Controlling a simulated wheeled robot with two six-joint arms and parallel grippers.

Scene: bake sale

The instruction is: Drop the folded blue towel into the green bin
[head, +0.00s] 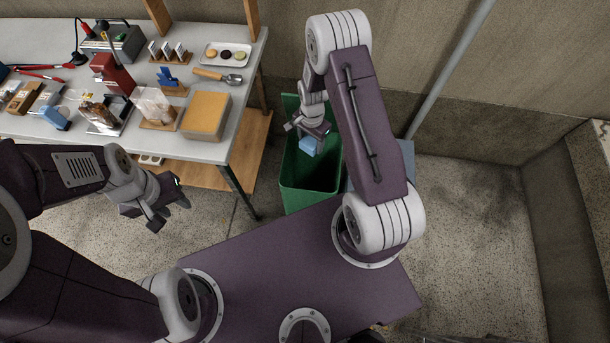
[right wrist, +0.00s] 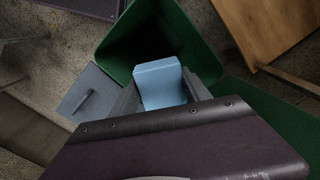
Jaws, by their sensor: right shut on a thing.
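The green bin (head: 297,193) stands on the floor to the right of the table, its top open. My right gripper (head: 309,139) is over the bin's opening and shut on the folded blue towel (head: 309,147). In the right wrist view, the towel (right wrist: 160,82) sits between the two fingers, with the green bin (right wrist: 125,48) around and below it. My left gripper (head: 165,206) is empty, in front of the table and well to the left of the bin. Its fingers appear apart.
A white-topped table (head: 215,150) at the left holds a tray of cookies (head: 225,54), a scoop (head: 217,75), a yellow-topped box (head: 206,113) and bagged goods. A wooden lower shelf (head: 250,150) reaches close to the bin. A grey pipe (head: 450,70) and wall stand behind; floor at right is clear.

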